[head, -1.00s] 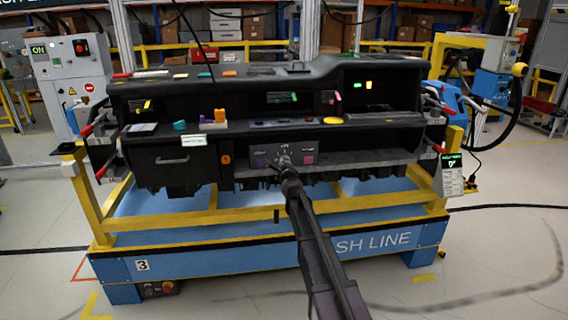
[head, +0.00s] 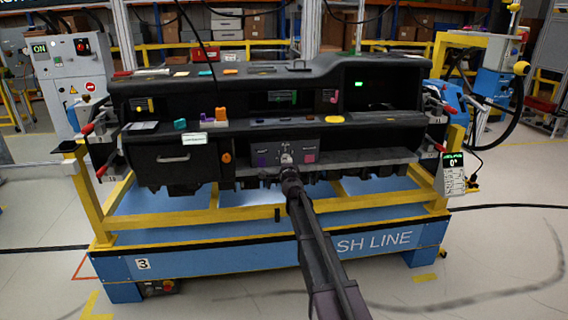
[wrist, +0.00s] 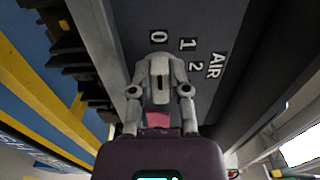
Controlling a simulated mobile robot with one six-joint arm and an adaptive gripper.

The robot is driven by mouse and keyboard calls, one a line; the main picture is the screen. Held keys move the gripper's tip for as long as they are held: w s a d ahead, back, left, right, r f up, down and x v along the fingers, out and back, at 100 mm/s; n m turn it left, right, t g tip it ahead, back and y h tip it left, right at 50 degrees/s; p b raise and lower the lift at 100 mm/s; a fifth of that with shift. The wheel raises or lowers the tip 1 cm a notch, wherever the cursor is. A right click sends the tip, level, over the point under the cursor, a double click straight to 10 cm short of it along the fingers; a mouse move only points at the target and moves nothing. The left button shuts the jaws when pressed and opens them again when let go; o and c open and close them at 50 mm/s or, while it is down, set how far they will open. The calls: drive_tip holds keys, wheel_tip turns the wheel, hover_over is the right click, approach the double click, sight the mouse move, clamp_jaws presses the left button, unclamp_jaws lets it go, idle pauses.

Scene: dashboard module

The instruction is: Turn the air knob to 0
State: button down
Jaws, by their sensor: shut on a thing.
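The air knob (wrist: 160,82) is grey with a dark slot and sits on the dark panel in the wrist view. The labels 0 (wrist: 158,37), 1 (wrist: 188,45), 2 (wrist: 196,66) and AIR (wrist: 215,64) curve around its upper right side. The slot runs nearly upright in the picture, roughly in line with the 0; which end is the pointer I cannot tell. My gripper (wrist: 161,92) is shut on the knob, one finger on each side. In the head view my gripper (head: 288,168) reaches the dashboard's centre panel (head: 285,153), and hides part of the knob.
The black dashboard (head: 380,135) rests on a yellow and blue stand (head: 250,262). A shelf ledge (head: 365,165) runs along the right. A sign (head: 453,172) stands at right. The floor in front is clear.

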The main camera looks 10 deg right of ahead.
drive_tip(key=shift+w+d, duration=0.1)
drive_tip(key=shift+w, duration=0.25)
drive_tip(key=c, duration=0.6)
unclamp_jaws()
drive_tip(key=shift+s+r, duration=0.1)
drive_tip(key=shift+r, duration=0.05)
drive_tip(key=shift+s, duration=0.15)
drive_tip(key=s, duration=1.1)
drive_tip(key=shift+s, duration=0.4)
drive_tip(key=shift+s, duration=0.1)
